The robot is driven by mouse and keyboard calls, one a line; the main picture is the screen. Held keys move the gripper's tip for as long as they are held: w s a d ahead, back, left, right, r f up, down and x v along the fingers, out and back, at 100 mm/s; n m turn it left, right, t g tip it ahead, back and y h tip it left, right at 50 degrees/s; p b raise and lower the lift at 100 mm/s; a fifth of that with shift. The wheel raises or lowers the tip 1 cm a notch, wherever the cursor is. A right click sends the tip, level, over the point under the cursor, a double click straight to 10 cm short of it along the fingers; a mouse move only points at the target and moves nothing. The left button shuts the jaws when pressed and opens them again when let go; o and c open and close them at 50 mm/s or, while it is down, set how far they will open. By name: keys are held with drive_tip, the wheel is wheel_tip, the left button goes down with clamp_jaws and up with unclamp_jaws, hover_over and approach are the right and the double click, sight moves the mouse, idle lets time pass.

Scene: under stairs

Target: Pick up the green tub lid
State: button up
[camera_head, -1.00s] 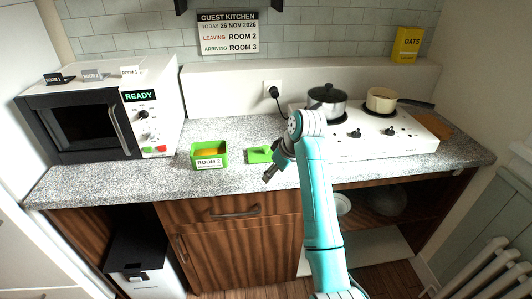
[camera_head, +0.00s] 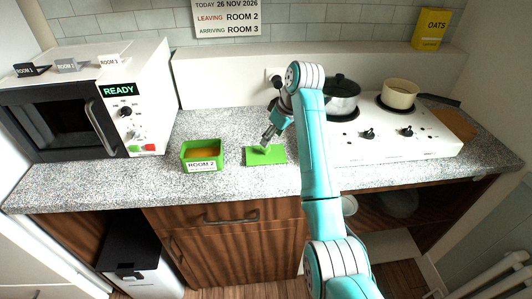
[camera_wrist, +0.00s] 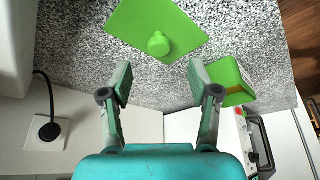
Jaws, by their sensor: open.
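The green tub lid (camera_head: 267,156) lies flat on the speckled counter, to the right of the green tub. In the wrist view the lid (camera_wrist: 140,25) shows a round knob (camera_wrist: 158,43) on its top. My gripper (camera_head: 266,143) is over the lid at its back part. In the wrist view my gripper (camera_wrist: 159,72) is open, with its two fingers apart and nothing between them. The knob is just beyond the fingertips, roughly in line with the gap. The head view does not show clearly whether the fingers touch the lid.
The green tub (camera_head: 203,166), labelled ROOM 2, stands left of the lid with orange-brown contents; it also shows in the wrist view (camera_wrist: 230,82). The microwave (camera_head: 86,105) is at the left. The hob (camera_head: 400,140) with two pots is at the right. Counter in front is clear.

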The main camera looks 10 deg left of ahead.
sight(266, 152)
drive_tip(key=shift+x, duration=3.7)
drive_tip(key=shift+a, duration=0.1)
drive_tip(key=c, duration=1.1)
